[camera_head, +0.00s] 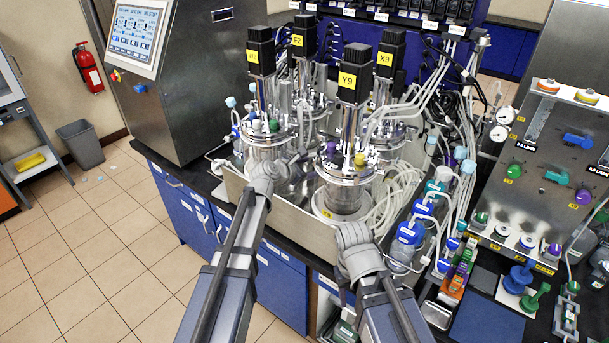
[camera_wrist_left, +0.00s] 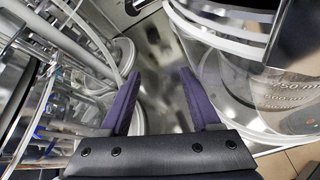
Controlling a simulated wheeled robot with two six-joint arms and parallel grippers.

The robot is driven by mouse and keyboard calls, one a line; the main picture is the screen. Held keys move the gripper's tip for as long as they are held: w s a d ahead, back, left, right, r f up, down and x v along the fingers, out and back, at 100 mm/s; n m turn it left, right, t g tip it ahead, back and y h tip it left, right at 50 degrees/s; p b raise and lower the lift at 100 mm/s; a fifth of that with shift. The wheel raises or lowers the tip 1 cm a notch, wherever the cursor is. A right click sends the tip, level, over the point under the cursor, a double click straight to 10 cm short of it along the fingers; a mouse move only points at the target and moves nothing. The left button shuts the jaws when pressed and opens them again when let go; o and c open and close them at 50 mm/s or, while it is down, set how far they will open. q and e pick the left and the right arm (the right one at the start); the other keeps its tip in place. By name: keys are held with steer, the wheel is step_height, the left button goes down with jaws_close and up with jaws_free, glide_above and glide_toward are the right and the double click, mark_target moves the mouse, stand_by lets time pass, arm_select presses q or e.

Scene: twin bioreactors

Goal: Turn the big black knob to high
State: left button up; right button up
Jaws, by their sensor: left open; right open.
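I cannot make out a big black knob in either view. My left gripper (camera_wrist_left: 157,74) is open and empty in the left wrist view, its two dark purple fingers apart among glass vessels and clear tubes. In the head view, the left arm's end reaches the front of the left vessels, and its fingers are hidden there. My right gripper (camera_head: 352,237) is open at the front right corner of the vessel tray (camera_head: 290,228), beside the front vessel. Its fingertips are hard to make out.
Several glass and steel vessels with black motor heads, such as the one labelled Y9 (camera_head: 352,75), crowd the bench. A steel cabinet with a screen (camera_head: 137,30) stands at left. A steel panel with coloured knobs (camera_head: 535,175) is at right.

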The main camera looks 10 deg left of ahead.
arm_select(q)
steer(key=shift+s+a+f+m, duration=0.1)
steer(key=shift+s+a+m, duration=0.1)
steer(key=shift+s, duration=0.3)
steer(key=shift+s+a+f+m, duration=0.1)
steer(key=shift+s+a, duration=0.1)
steer(key=shift+s, duration=0.25)
steer(key=shift+s+m+y, duration=0.3)
steer(key=shift+s+y, duration=0.05)
steer(key=shift+y, duration=0.05)
steer(key=shift+s+a+f+m+g, duration=0.25)
steer(key=shift+s+a+m+g, duration=0.1)
steer(key=shift+a, duration=0.1)
steer(key=shift+s+d, duration=0.15)
arm_select(e)
steer(key=shift+s+a+r, duration=0.25)
steer(key=shift+s+a, duration=0.2)
steer(key=shift+a, duration=0.1)
